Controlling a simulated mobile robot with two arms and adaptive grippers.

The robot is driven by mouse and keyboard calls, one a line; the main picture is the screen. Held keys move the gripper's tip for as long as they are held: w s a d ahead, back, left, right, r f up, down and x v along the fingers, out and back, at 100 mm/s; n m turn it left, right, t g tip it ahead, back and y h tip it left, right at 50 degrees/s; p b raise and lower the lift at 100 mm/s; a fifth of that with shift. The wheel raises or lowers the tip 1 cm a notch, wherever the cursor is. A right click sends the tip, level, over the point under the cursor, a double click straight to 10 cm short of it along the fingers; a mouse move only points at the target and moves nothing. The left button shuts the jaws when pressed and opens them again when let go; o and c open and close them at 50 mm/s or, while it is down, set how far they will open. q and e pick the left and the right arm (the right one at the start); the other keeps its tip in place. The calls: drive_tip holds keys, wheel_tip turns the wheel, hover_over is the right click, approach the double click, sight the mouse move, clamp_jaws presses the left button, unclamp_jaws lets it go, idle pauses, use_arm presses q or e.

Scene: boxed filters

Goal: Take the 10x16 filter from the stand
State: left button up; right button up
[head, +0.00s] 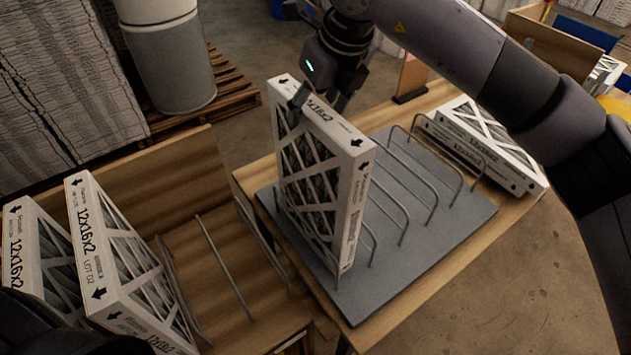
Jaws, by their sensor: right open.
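A white-framed pleated filter (308,174) stands upright in the near end of the wire stand (420,255), on its grey base. My right gripper (322,98) is open at the top edge of this filter, one finger on the near side and the other toward the far side. I cannot tell if they touch it. My left gripper is not in view.
Two filters marked 12x16x2 (120,262) (38,262) stand in a wooden bin (190,175) with wire dividers at left. The stand's middle slots are empty.

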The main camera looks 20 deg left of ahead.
drive_tip(key=p+x, duration=0.2)
drive_tip(key=x, duration=0.2)
drive_tip(key=shift+s+f+p, duration=0.2)
drive_tip(key=shift+p, duration=0.15)
drive_tip(key=shift+a+f, duration=0.1)
drive_tip(key=shift+f, duration=0.25)
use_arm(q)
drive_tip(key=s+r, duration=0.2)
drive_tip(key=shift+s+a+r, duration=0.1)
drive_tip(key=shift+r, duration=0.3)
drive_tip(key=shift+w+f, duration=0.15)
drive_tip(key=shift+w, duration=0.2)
use_arm(e)
drive_tip(key=shift+f, duration=0.1)
use_arm(q)
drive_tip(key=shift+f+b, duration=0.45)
drive_tip(key=shift+b, duration=0.2)
use_arm(e)
drive_tip(key=shift+f, duration=0.15)
clamp_jaws()
